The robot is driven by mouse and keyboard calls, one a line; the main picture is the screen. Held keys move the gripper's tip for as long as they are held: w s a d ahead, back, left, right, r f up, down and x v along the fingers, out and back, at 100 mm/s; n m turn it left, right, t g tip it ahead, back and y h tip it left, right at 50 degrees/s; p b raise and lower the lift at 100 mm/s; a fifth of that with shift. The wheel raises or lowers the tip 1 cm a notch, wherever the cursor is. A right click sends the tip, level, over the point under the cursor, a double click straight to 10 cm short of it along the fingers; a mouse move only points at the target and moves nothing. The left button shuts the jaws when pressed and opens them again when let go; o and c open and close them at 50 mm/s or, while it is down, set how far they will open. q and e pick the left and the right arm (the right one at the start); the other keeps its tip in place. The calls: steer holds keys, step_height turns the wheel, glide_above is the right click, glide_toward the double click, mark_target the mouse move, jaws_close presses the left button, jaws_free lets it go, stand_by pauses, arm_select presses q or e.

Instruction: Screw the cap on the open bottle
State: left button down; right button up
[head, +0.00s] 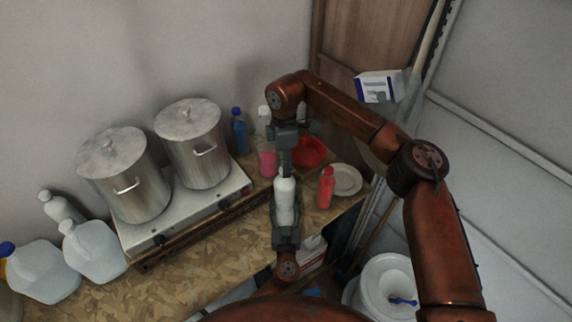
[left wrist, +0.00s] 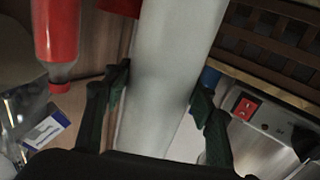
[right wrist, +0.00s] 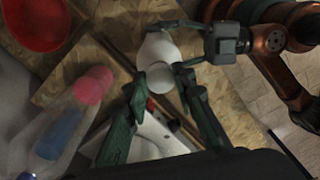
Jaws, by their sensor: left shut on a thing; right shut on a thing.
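A white bottle (head: 285,202) is held about upright above the table's front edge. My left gripper (head: 286,226) is shut around its body from the near side; the bottle fills the middle of the left wrist view (left wrist: 165,75). My right gripper (head: 285,168) points down over the bottle's top. In the right wrist view a round white cap (right wrist: 161,77) sits between its fingertips, with the bottle's white shoulder (right wrist: 158,47) just beyond. The cap and bottle neck look in line and close, but I cannot tell whether they touch.
A red bottle (head: 326,187), a white plate (head: 346,179) and a red bowl (head: 310,151) stand just right of the held bottle. A pink-filled bottle (head: 267,162) and a blue bottle (head: 239,134) stand behind. Two steel pots (head: 190,143) on a stove are left. The front tabletop is clear.

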steer(key=m, duration=0.4)
steer(key=shift+o, duration=0.2)
steer(key=m, duration=0.5)
steer(key=shift+a, duration=0.1)
steer(key=o, duration=0.7)
steer(key=shift+c, duration=0.2)
steer(key=shift+r, duration=2.25)
steer(key=shift+c, duration=0.4)
